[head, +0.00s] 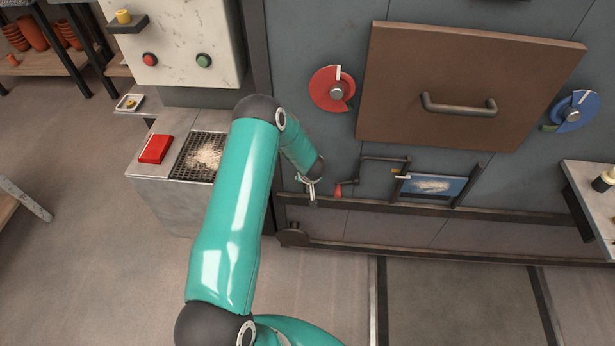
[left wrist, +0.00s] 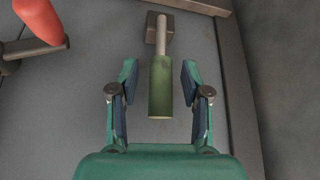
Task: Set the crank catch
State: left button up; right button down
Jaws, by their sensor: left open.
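A green grip (left wrist: 160,92) on a thin metal rod sticks out from a square brown mount (left wrist: 158,28) in the left wrist view. I take it to be the crank catch. My left gripper (left wrist: 159,76) is open, with one finger on each side of the grip and a visible gap on both sides. The crank's red handle (left wrist: 38,20) shows at the upper left there. In the head view the crank's red handle (head: 339,190) is just right of my left gripper (head: 311,188); the green grip cannot be made out there. My right gripper is not in view.
A brown door (head: 465,85) with a bar handle fills the upper right, between a red dial (head: 332,89) and a blue dial (head: 570,112). A dark rail (head: 420,208) runs below the crank. A grate (head: 190,165) and red box (head: 156,149) are left of my arm.

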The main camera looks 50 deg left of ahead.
pick_arm(q)
jog(key=v, duration=1.2)
jog(key=shift+a, duration=0.1)
jog(key=s+d+f+m+h, duration=0.1)
jog(key=d+f+m+h, duration=0.15)
jog(key=d, duration=0.65)
jog(key=d+f+m+h, duration=0.1)
jog(key=d+f+m, duration=0.3)
jog(key=d, duration=0.5)
jog(key=s+d+f+m+g+h, duration=0.2)
jog(key=s+d+h, duration=0.3)
jog(key=s+d, duration=1)
jog(key=shift+d+g, duration=0.4)
jog(key=shift+d, duration=0.5)
jog(key=shift+m+h, duration=0.25)
jog(key=shift+c, duration=0.5)
